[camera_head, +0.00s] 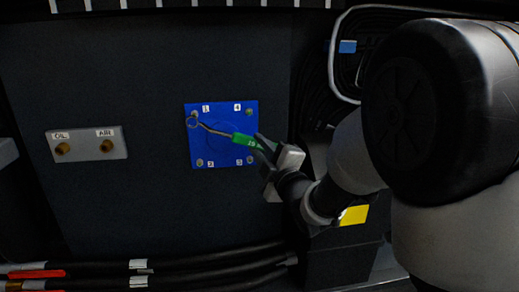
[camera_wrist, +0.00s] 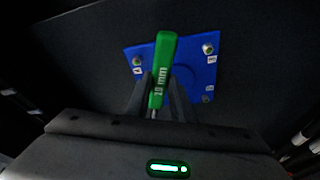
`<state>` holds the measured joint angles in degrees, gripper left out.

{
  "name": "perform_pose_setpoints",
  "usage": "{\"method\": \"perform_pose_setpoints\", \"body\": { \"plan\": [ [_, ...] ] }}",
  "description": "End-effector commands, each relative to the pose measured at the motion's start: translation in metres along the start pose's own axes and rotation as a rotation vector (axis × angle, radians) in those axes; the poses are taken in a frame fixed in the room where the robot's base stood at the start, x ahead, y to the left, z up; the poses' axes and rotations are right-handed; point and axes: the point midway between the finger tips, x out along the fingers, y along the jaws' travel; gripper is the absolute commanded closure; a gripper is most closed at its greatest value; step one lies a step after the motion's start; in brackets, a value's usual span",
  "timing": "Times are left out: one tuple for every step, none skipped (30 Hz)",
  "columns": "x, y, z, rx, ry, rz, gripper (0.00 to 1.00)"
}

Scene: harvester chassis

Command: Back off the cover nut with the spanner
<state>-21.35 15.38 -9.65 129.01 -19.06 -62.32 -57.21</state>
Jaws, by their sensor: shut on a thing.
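The blue cover plate (camera_head: 225,150) is on a dark panel, with a nut near each corner and small number labels beside them. My gripper (camera_head: 264,148) is shut on the green handle of the spanner (camera_head: 243,139), at the plate's right edge. The spanner's shank runs left and slightly up across the plate. Its ring end is beside the upper-left nut (camera_head: 195,113), by label 1; I cannot tell whether it is around it. In the wrist view the green handle (camera_wrist: 163,60) stands between the fingers, with the plate (camera_wrist: 190,75) behind; the ring end is hidden.
A grey plate with brass OIL and AIR fittings (camera_head: 86,146) is left of the cover. Black hoses (camera_head: 150,268) run along the bottom. Cables with a blue tag (camera_head: 347,46) hang at the upper right. The panel between fittings and cover is bare.

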Motion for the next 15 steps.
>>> {"method": "perform_pose_setpoints", "body": {
  "plan": [
    [0.006, 0.0, 0.002, -0.001, 0.001, 0.002, 1.0],
    [0.009, 0.0, 0.003, -0.001, 0.001, 0.002, 1.0],
    [0.013, 0.0, 0.004, -0.001, 0.001, 0.002, 1.0],
    [0.017, 0.001, 0.005, -0.001, 0.001, 0.003, 1.0],
    [0.021, 0.0, 0.006, -0.001, 0.001, 0.002, 1.0],
    [0.025, 0.0, 0.007, -0.001, 0.001, 0.001, 1.0],
    [0.029, 0.0, 0.008, -0.001, 0.001, 0.001, 1.0],
    [0.032, 0.0, 0.009, -0.001, 0.001, 0.001, 1.0],
    [0.037, 0.0, 0.011, -0.001, 0.001, 0.001, 1.0],
    [0.038, 0.0, 0.011, 0.0, 0.001, 0.001, 1.0],
    [0.037, 0.0, 0.011, 0.0, 0.001, 0.001, 1.0],
    [0.037, 0.0, 0.011, 0.0, 0.001, 0.001, 1.0],
    [0.037, 0.0, 0.011, 0.0, 0.001, 0.001, 1.0],
    [0.037, 0.0, 0.011, 0.0, 0.001, 0.001, 1.0],
    [0.037, 0.0, 0.011, 0.0, 0.001, 0.001, 1.0]
  ]
}}
